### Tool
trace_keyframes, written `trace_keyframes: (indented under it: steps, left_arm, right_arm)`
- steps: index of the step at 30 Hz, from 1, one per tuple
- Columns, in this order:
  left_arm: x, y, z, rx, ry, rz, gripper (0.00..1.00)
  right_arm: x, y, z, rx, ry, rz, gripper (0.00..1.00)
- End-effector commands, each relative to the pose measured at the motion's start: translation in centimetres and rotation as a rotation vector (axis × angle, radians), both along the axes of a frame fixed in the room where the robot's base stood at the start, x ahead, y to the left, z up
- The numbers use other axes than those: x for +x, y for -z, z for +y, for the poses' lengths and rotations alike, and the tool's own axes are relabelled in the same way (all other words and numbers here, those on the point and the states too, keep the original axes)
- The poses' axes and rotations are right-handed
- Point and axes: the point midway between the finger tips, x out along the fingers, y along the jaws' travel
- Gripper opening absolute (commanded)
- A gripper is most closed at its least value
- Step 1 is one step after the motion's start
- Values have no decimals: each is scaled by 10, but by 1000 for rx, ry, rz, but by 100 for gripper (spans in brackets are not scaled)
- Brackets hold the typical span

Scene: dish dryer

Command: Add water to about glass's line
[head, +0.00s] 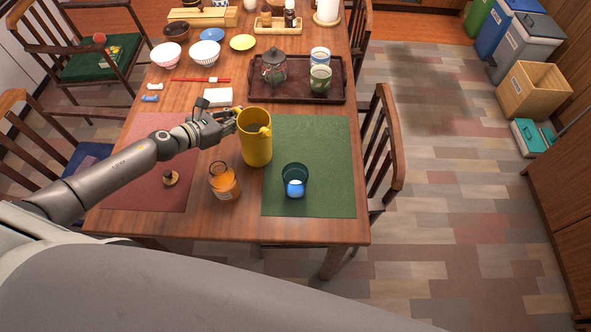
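A tall yellow pitcher (257,146) is near the left edge of the green mat, roughly upright, with its spout toward the right. I cannot tell whether its base touches the table. My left gripper (234,120) is at the upper left side of the pitcher, where its handle is mostly hidden. The fingers are too small and overlapped to show whether they are closed on it. A dark, see-through glass (295,173) stands on the green mat, right of and nearer than the pitcher. Blue and white show low in it; the line and water level are unclear. My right gripper is not in view.
An orange jar (224,182) with a wire handle stands left of the glass. A small round brown object (171,178) sits on the red mat (140,190). Behind, a dark tray (330,93) holds a teapot and cups. The front of the green mat (325,205) is clear.

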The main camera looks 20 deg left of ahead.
Motion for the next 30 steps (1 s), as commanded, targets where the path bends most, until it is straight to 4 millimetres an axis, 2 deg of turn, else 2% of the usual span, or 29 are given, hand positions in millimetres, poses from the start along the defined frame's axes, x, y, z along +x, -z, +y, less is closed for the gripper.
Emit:
trace_keyframes:
  steps: [1, 12, 30]
  left_arm:
    - [0, -9, -2, 16, 0, -12, 0]
    - [-5, -27, -12, 181, -1, -96, 0]
    - [-18, -45, -38, 450, -2, -231, 0]
  right_arm:
    - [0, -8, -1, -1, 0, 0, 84]
    - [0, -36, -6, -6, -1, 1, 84]
    - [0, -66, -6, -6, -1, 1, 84]
